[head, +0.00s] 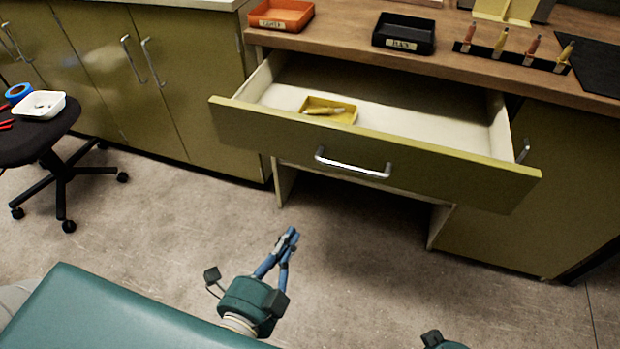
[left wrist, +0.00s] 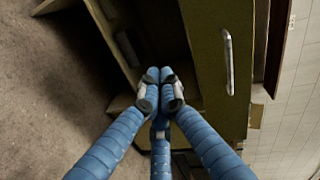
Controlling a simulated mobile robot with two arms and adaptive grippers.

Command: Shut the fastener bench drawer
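The fastener bench drawer (head: 400,165) is pulled well out from under the wooden bench top in the head view. Its olive front has a silver bar handle (head: 352,164), and the pale inside shows. A yellow tray (head: 318,104) with a pale item lies in it. My left gripper (head: 292,233) is in front of and below the drawer, apart from it, with blue fingers together and empty. The left wrist view shows its fingertips (left wrist: 158,76) meeting, with the handle (left wrist: 228,62) to their right. Only a small part of my right arm shows at the bottom edge; its fingers are hidden.
On the bench top (head: 345,40) stand an orange tray (head: 281,14), a black tray (head: 404,33) and a black rack (head: 512,55) of several pointed items. A wheeled stool (head: 50,140) is at the left. The floor before the drawer is clear.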

